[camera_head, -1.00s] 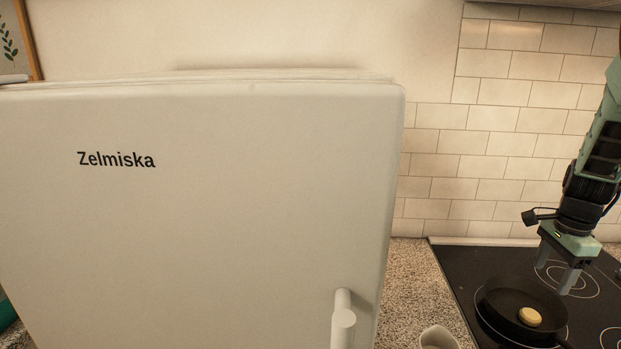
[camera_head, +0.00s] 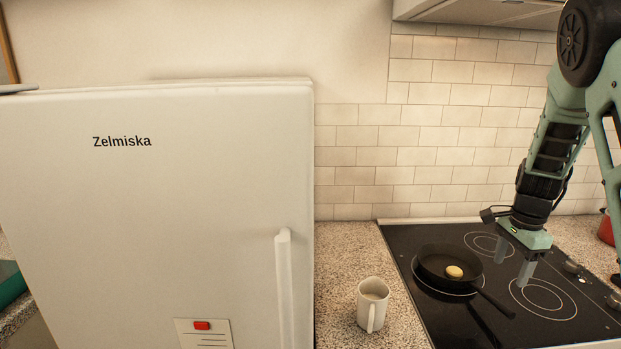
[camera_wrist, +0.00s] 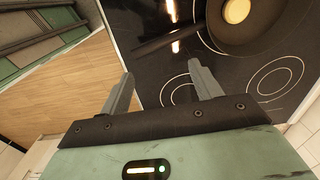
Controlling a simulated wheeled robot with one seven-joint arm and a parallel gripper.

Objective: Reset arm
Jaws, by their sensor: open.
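My gripper (camera_head: 513,268) hangs at the end of my green arm on the right of the head view, fingers pointing down above the black stove top. Its two grey fingers are apart with nothing between them. The wrist view also shows my gripper (camera_wrist: 163,85) open and empty, with the stove and a wooden floor beyond it. A black frying pan (camera_head: 432,264) with a small round yellowish item (camera_head: 454,271) in it is on the stove, left of my gripper. The pan also shows in the wrist view (camera_wrist: 262,38).
A white fridge (camera_head: 200,215) labelled Zelmiska fills the left. A white mug (camera_head: 371,312) stands on the speckled counter (camera_head: 345,250) between fridge and stove (camera_head: 405,240). A range hood (camera_head: 480,10) is above. A red object (camera_head: 606,228) is at the right edge.

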